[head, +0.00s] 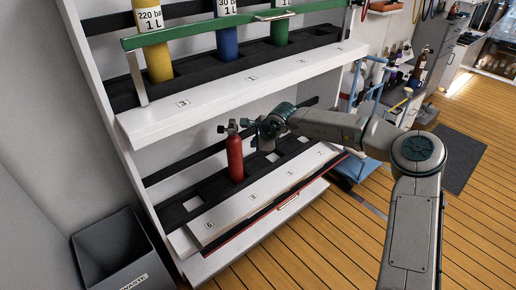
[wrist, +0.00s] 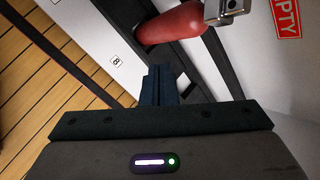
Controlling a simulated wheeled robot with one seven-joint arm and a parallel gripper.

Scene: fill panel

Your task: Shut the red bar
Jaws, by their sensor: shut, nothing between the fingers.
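The red bar (head: 232,238) is down, running along the front edge of the lower shelf (head: 262,187), with a pale handle (head: 289,201) near its middle. A red cylinder (head: 235,158) stands upright in a slot of that shelf. My gripper (head: 250,123) is at the cylinder's top, behind or beside its valve; the exact gap cannot be told. In the wrist view my gripper's dark fingers (wrist: 160,84) are shut and empty, with the red cylinder (wrist: 170,24) just beyond them.
Above, a green bar (head: 190,31) crosses in front of yellow, blue and green cylinders on the upper shelf (head: 240,90). A grey waste bin (head: 112,250) stands at the lower left. A blue cart (head: 362,166) is at the right. Wooden floor in front is clear.

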